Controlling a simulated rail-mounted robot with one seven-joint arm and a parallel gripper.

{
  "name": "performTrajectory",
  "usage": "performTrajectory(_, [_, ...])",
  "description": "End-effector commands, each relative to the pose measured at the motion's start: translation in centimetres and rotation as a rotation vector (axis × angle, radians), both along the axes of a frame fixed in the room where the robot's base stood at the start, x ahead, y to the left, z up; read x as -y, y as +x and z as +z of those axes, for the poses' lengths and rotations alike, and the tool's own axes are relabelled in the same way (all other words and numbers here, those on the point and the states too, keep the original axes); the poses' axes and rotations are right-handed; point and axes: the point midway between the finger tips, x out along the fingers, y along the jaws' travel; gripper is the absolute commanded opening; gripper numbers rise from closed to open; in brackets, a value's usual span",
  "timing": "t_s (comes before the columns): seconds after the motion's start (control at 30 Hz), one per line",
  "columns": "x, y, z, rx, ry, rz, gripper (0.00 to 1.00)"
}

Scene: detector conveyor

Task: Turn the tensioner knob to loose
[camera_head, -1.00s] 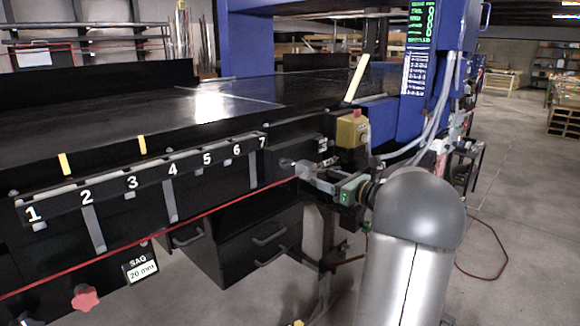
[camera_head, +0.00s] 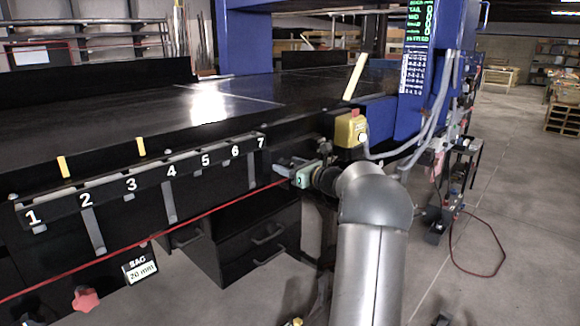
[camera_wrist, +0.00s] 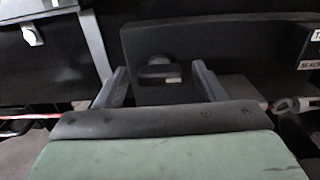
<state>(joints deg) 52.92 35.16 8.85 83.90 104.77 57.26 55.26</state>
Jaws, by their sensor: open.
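A red star-shaped knob (camera_head: 86,298) is at the lower left in the head view, below a sign reading SAG 20 mm (camera_head: 140,268). It looks like the tensioner knob, but I see no loose or tight marking. My gripper (camera_head: 284,168) is well to the right of it, at the conveyor's front side near slot number 7. In the wrist view my gripper (camera_wrist: 162,82) is open, with nothing held. A dark block-like fitting (camera_wrist: 160,70) on a black panel shows between the fingers; I cannot tell whether they touch it. The red knob is not in the wrist view.
A numbered rack (camera_head: 150,178) runs along the conveyor front. A red cord (camera_head: 210,215) stretches below it. Black drawers (camera_head: 255,235) sit underneath. A yellow switch box (camera_head: 350,130) is just above my arm. The floor at right is mostly clear, with a loose red cable.

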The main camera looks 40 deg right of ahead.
Motion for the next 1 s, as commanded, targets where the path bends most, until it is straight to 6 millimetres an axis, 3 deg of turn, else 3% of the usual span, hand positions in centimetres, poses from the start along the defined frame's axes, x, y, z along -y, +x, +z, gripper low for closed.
performTrajectory(0.07, [0.0, -0.01, -0.01, 0.0, 0.0, 0.0, 0.64])
performTrajectory(0.1, [0.0, -0.02, -0.01, 0.0, 0.0, 0.0, 0.58])
performTrajectory(0.23, [0.0, -0.03, 0.0, 0.0, 0.0, 0.0, 0.22])
performTrajectory(0.27, [-0.01, -0.03, -0.01, 0.0, 0.0, 0.0, 0.19])
performTrajectory(0.67, [0.01, -0.05, -0.33, 0.01, -0.06, 0.001, 0.19])
performTrajectory(1.0, [0.02, -0.07, -0.8, 0.05, -0.306, 0.0, 0.19])
